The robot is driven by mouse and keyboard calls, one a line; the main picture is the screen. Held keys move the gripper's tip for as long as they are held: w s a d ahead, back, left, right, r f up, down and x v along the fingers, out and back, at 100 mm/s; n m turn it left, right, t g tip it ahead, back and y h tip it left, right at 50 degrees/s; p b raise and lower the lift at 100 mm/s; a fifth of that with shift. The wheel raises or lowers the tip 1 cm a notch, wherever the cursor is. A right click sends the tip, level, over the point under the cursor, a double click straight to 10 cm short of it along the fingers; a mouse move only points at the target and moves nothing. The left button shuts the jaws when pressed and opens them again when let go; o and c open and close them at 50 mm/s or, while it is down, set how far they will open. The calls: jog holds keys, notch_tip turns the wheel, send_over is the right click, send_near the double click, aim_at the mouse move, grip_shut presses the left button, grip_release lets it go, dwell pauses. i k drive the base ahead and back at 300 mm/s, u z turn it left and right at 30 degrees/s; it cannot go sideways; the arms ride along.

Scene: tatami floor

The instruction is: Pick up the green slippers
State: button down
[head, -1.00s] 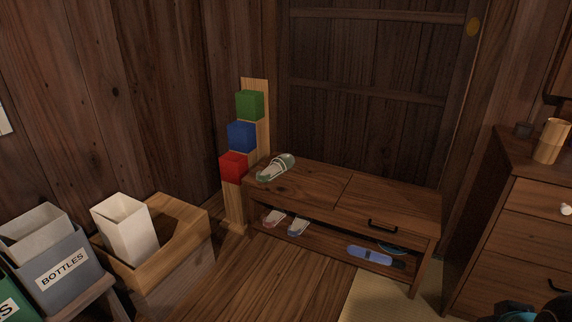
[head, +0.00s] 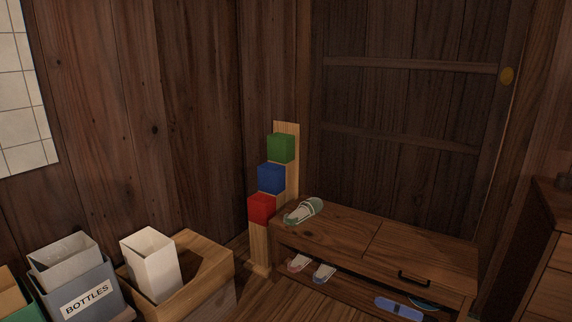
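The green slippers (head: 304,211) lie on top of the low wooden shoe bench (head: 345,230), at its left end. They are green with pale straps and overlap closely, so I cannot tell their exact arrangement. My gripper is not in view.
A wooden post with green (head: 280,148), blue (head: 271,178) and red (head: 261,208) blocks stands left of the bench. Other footwear, including a blue pair (head: 398,308), lies on the shelf below. A wooden box with a white bin (head: 150,265) and a grey "BOTTLES" bin (head: 85,290) stand at left.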

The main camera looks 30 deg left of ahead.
aim_at(309, 207)
jog(key=z, duration=0.2)
jog(key=k, duration=0.3)
jog(key=u, duration=1.35)
jog(key=i, duration=2.15)
jog(key=z, duration=0.15)
